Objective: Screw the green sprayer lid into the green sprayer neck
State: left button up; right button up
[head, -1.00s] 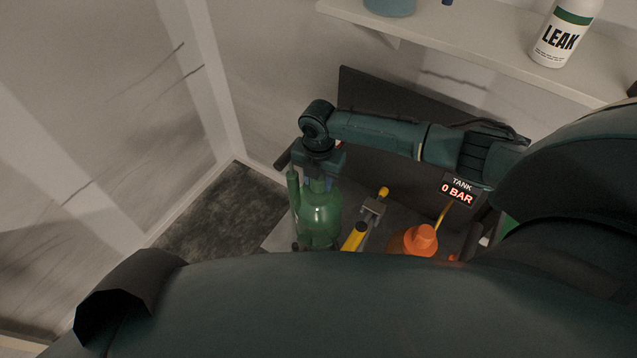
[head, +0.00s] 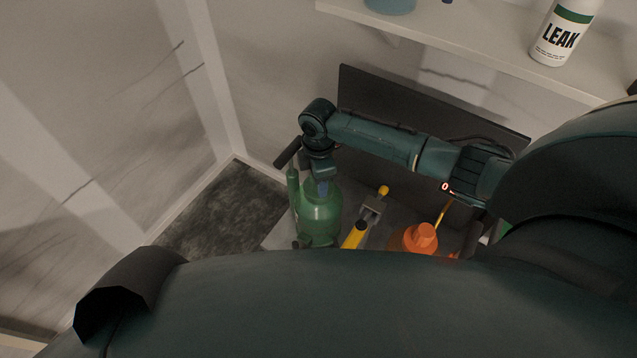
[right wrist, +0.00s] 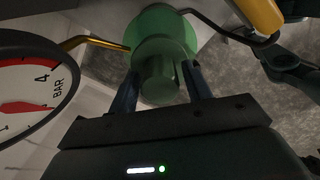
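The green sprayer (head: 318,217) stands upright on the bench, left of centre in the head view. Its body also shows at the top of the right wrist view (right wrist: 158,22). The green sprayer lid (right wrist: 157,75) is at the neck, between the two fingers of my right gripper (right wrist: 160,75). The fingers appear shut on its sides. In the head view my right gripper (head: 322,188) points down over the sprayer's top and hides the lid and most of the neck. How the threads sit cannot be seen. My left gripper is not in view.
An orange sprayer (head: 420,238) and a yellow-handled tool (head: 355,235) stand to the right. A dark panel (head: 365,90) is behind my forearm. A round pressure gauge (right wrist: 32,85) is close at left in the wrist view. A white LEAK bottle (head: 557,38) is on the shelf (head: 480,42).

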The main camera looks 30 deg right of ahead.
jog(key=shift+o, duration=1)
